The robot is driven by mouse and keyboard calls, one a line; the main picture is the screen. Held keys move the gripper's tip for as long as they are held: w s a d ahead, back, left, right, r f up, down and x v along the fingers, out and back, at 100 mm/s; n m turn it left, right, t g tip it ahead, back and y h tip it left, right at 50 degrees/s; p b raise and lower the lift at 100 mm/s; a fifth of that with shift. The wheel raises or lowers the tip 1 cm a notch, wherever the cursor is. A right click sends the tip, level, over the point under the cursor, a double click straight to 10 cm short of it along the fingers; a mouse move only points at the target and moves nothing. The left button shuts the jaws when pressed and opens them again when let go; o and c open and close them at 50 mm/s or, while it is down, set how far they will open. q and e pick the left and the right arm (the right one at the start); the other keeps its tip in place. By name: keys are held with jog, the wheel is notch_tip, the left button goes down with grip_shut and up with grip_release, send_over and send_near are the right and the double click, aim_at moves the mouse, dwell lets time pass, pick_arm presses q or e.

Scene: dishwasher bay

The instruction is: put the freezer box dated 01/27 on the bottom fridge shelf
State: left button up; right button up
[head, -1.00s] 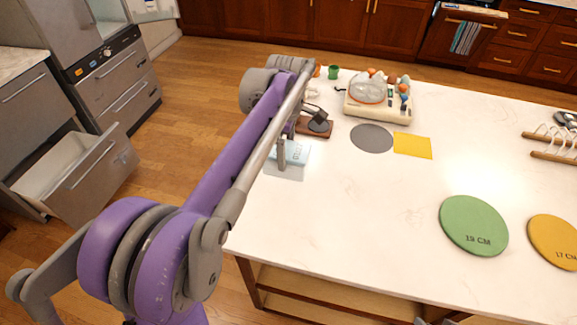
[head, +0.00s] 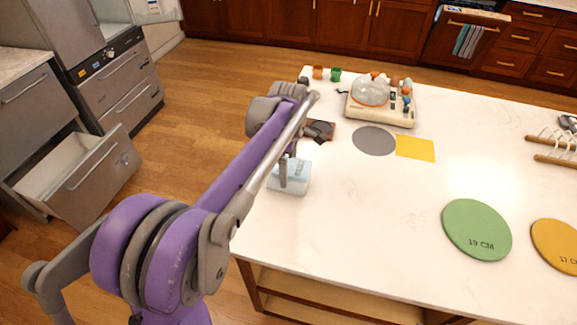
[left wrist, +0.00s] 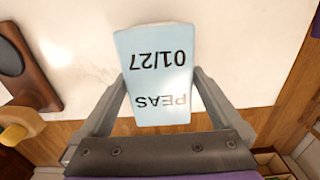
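The pale blue freezer box marked PEAS 01/27 (left wrist: 158,72) is between the two fingers of my left gripper (left wrist: 160,88) in the left wrist view. The fingers press on its two sides. In the head view the box (head: 295,178) is at the left edge of the white counter, under my left gripper (head: 288,172), and seems raised off the top. My right gripper is not in view. A grey cabinet with an open compartment (head: 106,12) stands at the upper left; I cannot make out a bottom fridge shelf in it.
The white counter (head: 370,220) holds a yellow square (head: 415,148), a grey disc (head: 374,140), a green 19 CM disc (head: 477,230) and a domed appliance (head: 370,92). An open drawer (head: 75,170) juts out at left. Wooden floor (head: 200,85) between is clear.

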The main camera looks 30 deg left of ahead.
pick_arm(q)
jog(key=shift+r, duration=0.4)
notch_tip(320, 180, up, 12)
jog(key=p, duration=0.1)
jog(key=shift+f, duration=0.25)
dwell(0.3)
